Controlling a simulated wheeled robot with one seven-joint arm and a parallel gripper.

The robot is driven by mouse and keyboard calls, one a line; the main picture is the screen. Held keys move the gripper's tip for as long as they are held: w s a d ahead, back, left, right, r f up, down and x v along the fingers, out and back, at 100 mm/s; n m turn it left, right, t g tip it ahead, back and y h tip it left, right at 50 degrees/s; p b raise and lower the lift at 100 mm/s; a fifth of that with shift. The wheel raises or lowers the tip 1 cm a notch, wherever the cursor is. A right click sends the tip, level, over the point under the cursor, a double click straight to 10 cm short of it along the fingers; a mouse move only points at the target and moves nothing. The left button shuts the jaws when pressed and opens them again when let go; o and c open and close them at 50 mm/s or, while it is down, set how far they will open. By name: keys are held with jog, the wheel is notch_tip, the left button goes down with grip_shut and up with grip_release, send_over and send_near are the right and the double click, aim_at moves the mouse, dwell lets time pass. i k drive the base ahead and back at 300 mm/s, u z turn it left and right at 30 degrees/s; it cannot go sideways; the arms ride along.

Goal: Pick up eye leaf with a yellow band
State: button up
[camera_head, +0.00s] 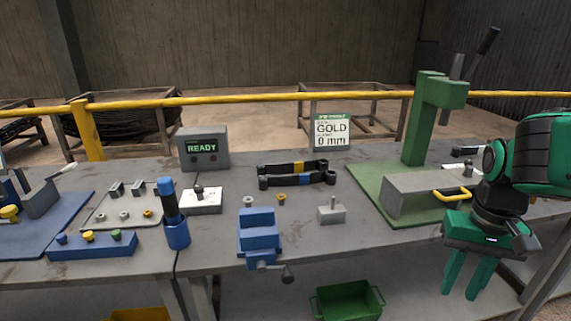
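Two dark eye leaves lie side by side on the grey workbench, below the GOLD 0 mm sign. The rear eye leaf with a yellow band (299,168) is partly overlapped in view by the front eye leaf with a blue band (304,180). Both have rounded eyes at their ends. My gripper (460,294) hangs at the right, in front of the bench's front edge, with its green fingers pointing down. The fingers stand apart with nothing between them. It is well to the right of both leaves and apart from them.
A blue vise (259,235) and a small grey block with a pin (331,211) stand in front of the leaves. A green press (424,120) stands between them and my arm. The READY box (203,149) is left. A yellow rail (250,98) runs behind.

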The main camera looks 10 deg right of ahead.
aim_at(322, 165)
jog(key=i, duration=1.05)
jog(key=z, duration=0.1)
